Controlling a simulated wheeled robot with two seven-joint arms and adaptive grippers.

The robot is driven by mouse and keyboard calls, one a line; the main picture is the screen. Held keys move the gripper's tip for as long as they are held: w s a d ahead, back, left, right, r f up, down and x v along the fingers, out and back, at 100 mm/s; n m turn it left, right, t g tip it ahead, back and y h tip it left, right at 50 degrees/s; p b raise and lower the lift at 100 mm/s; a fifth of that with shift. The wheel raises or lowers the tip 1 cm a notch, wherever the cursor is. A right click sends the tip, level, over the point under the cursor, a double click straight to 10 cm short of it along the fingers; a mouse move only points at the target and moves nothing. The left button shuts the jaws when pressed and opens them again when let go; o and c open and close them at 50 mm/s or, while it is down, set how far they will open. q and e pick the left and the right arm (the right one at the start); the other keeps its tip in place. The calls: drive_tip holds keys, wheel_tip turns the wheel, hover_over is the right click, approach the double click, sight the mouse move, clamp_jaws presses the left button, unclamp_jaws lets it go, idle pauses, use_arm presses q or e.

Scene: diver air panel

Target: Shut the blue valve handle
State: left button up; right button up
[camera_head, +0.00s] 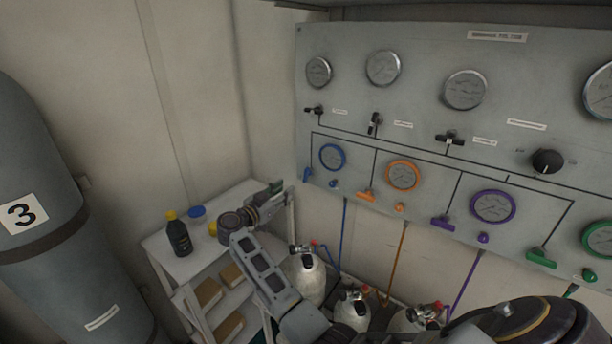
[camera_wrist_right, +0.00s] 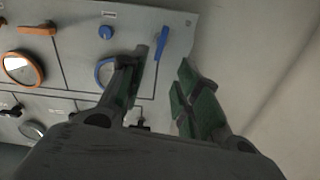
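The blue valve handle (camera_head: 307,174) is at the lower left edge of the wall panel, left of the blue-ringed gauge (camera_head: 333,157). In the right wrist view the blue handle (camera_wrist_right: 161,42) points nearly up and down the picture, while the orange handle (camera_wrist_right: 36,29) lies nearly level. My right gripper (camera_head: 277,188) is just left of the blue handle in the head view. In the wrist view my right gripper (camera_wrist_right: 164,68) is open, with a clear gap between its fingers. The handle shows beyond the gap, and I see no clear contact. My left gripper is not in view.
The grey panel (camera_head: 430,120) also carries a purple handle (camera_head: 443,223) and a green handle (camera_head: 541,259). A small blue knob (camera_head: 333,184) is near the blue handle. A shelf with a dark bottle (camera_head: 179,236) stands below left. White cylinders (camera_head: 306,277) stand below the panel.

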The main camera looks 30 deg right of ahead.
sight(305, 175)
drive_tip(key=p+x, duration=0.1)
drive_tip(key=x, duration=1)
drive_tip(key=shift+w+d+r+p, duration=0.15)
drive_tip(key=shift+d+p, duration=0.15)
drive_tip(key=shift+x, duration=1.05)
drive_tip(key=shift+c, duration=0.4)
clamp_jaws()
